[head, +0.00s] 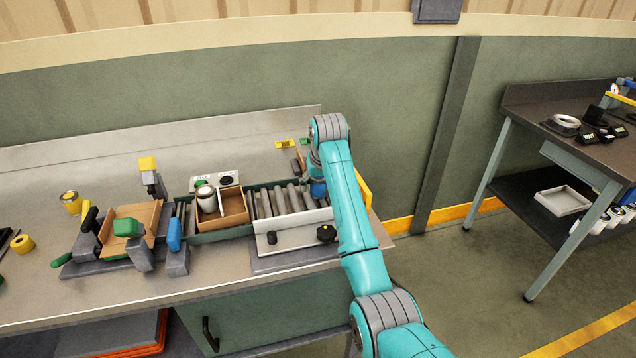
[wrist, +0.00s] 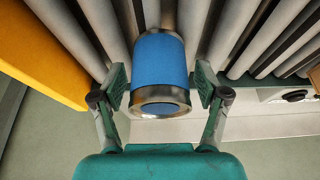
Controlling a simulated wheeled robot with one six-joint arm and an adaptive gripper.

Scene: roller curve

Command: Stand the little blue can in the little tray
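The little blue can (wrist: 160,62) has a blue band and bare metal rims. In the wrist view it is over the grey rollers, between the two fingers of my gripper (wrist: 161,88). A narrow gap shows beside the can at each finger, so the gripper looks open around it. In the head view a bit of the can (head: 318,189) shows at the right end of the rollers; my arm hides the rest. I cannot tell if it stands upright. A small brown tray (head: 236,222) sits on the rollers to its left, with a white can (head: 206,198) at its left side.
The roller track (head: 283,201) has bare rollers between tray and blue can. A yellow end piece (wrist: 45,50) is close left of my gripper in the wrist view. A clamp fixture with a brown board (head: 130,218) stands further left. A pale tray (head: 563,201) lies on the right shelf.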

